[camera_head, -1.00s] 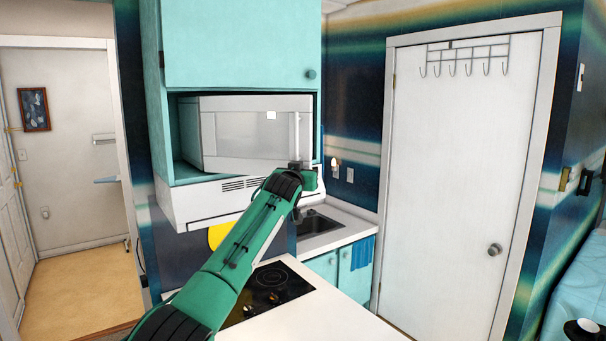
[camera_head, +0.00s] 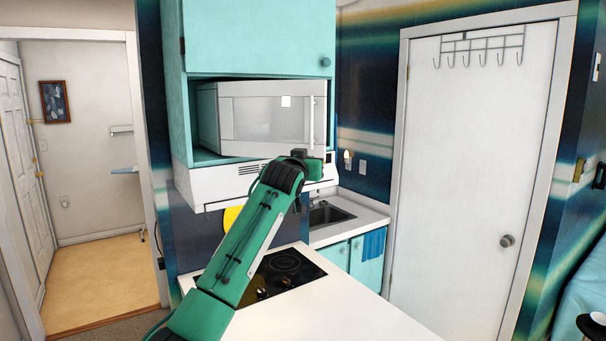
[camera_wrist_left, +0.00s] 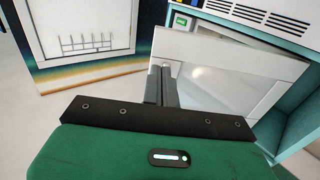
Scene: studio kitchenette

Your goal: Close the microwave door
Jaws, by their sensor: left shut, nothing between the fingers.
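The white microwave (camera_head: 208,118) sits in a teal cabinet. Its door (camera_head: 262,112), with a grey window and a vertical handle (camera_head: 311,122) at the right, appears slightly ajar, its right side standing out over the hood. My left gripper (camera_head: 300,154) is at the door's lower right, beside the handle. In the left wrist view, which looks upside down, the shut, empty fingers (camera_wrist_left: 164,72) lie against or very near the door's handle-side edge (camera_wrist_left: 230,75). I cannot tell whether they touch. My right gripper is not in view.
The hood (camera_head: 235,183) is directly below the microwave. A cooktop (camera_head: 285,262) and white counter (camera_head: 320,305) lie beneath my arm. The sink (camera_head: 325,213) is behind, to the right. A white room door (camera_head: 480,150) stands farther right.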

